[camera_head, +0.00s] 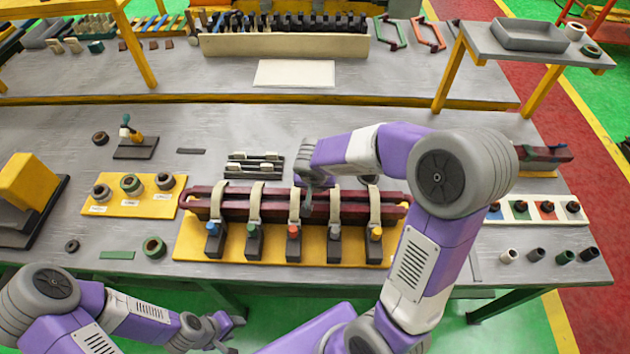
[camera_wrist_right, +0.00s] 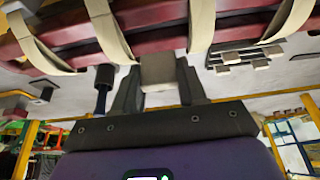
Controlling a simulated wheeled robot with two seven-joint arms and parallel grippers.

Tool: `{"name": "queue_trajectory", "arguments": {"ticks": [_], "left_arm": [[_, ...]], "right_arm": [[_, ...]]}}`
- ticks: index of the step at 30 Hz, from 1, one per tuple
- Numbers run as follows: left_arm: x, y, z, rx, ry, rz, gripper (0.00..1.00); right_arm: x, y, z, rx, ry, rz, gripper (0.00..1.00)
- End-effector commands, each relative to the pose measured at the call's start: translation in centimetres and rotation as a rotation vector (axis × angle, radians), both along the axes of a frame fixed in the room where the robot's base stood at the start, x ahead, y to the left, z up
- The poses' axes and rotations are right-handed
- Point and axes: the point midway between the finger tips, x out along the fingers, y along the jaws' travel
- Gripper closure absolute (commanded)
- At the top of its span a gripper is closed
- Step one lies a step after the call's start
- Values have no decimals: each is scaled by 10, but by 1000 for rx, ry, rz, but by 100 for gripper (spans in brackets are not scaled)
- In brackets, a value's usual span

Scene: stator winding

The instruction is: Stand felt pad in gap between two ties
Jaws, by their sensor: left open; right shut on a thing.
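Two dark red bars (camera_head: 275,204) lie side by side on a yellow fixture, wrapped by several beige ties (camera_head: 255,203). My right gripper (camera_head: 307,205) reaches down at the bars near the third and fourth ties. In the right wrist view its fingers (camera_wrist_right: 156,88) are shut on a pale felt pad (camera_wrist_right: 158,72). The pad is at the bars, between one tie (camera_wrist_right: 107,28) and another tie (camera_wrist_right: 201,25). I cannot tell how deep it sits. In the head view the pad is hidden by the gripper. My left gripper (camera_head: 220,331) is open and empty, off the table's front edge.
A dark rack (camera_head: 255,167) with pale pads stands behind the bars. Coloured clamps (camera_head: 293,245) line the fixture's front (camera_head: 190,240). A yellow board (camera_head: 130,195) with rings lies left, and a board with coloured squares (camera_head: 533,210) lies right.

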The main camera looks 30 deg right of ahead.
Motion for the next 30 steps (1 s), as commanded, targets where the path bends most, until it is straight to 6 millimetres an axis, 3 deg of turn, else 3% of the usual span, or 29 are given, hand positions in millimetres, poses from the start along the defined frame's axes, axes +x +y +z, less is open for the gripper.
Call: {"name": "queue_trajectory", "arguments": {"ticks": [18,30], "left_arm": [[0,0,-28,0,0,0,57],[0,0,-42,0,0,0,57]], "right_arm": [[0,0,-39,0,0,-1,91],[0,0,-47,0,0,-1,91]]}}
